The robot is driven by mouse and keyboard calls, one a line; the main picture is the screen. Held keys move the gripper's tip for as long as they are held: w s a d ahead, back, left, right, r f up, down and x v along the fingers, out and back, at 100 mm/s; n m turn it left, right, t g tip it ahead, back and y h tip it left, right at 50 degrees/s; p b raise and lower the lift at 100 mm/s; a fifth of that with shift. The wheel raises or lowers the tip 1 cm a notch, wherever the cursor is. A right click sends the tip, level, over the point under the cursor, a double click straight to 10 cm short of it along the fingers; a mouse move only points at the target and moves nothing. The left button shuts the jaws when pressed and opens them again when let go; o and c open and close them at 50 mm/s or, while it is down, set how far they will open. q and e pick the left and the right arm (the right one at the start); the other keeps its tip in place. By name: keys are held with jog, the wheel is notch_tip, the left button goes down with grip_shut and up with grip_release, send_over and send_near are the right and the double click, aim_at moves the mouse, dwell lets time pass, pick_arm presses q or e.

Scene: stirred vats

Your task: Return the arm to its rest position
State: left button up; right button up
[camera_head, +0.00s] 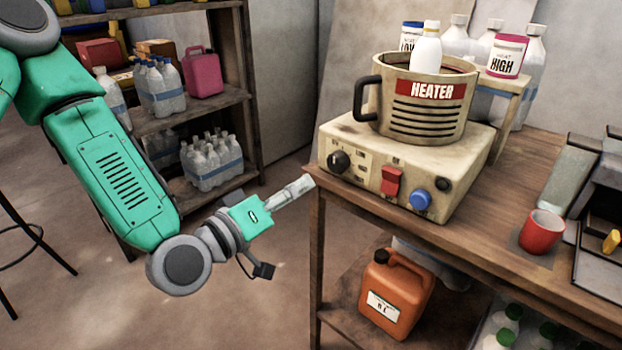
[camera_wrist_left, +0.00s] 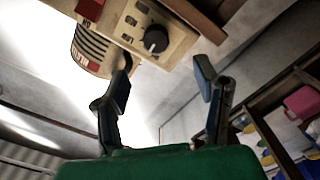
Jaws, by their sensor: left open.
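My left arm comes in from the left in the head view, and its gripper (camera_head: 295,189) hangs in the air just left of the table's front left corner. In the left wrist view the two fingers of this gripper (camera_wrist_left: 165,85) stand apart with nothing between them. The heater base with its knob (camera_wrist_left: 155,40) shows beyond the fingertips there. My right gripper is in neither view.
The wooden table (camera_head: 345,205) bears the heater base (camera_head: 345,135), the heater pot (camera_head: 430,125), a red cup (camera_head: 541,232) and labelled jars. An orange canister (camera_head: 395,295) stands on the lower shelf. A shelf rack (camera_head: 235,110) with bottles stands behind my arm.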

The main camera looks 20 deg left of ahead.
pick_arm(q)
jog(key=shift+s+a, duration=0.15)
jog(key=shift+s, duration=0.35)
jog(key=s+f+m+g+y, duration=0.1)
jog(key=s+f+g, duration=0.25)
jog(key=f, duration=0.35)
jog(key=s+f+m+g+p, duration=0.1)
jog(key=s+f+m+g, duration=0.2)
jog(key=f, duration=0.4)
jog(key=s+f+g+y, duration=0.1)
jog(key=s+f+g, duration=0.25)
jog(key=f, duration=0.35)
jog(key=s+a+f+m+g+y, duration=0.1)
jog(key=s+a+f+g+y, duration=0.1)
jog(key=s, duration=0.5)
jog(key=s+a+f+g+y+p, duration=0.1)
jog(key=s+a+f+g, duration=0.3)
jog(key=s, duration=0.4)
notch_tip(320, 180, down, 2)
jog(key=shift+s+a+f+m+y, duration=0.25)
jog(key=shift+a+m+y, duration=0.15)
jog(key=shift+a+y, duration=0.1)
jog(key=shift+w, duration=0.1)
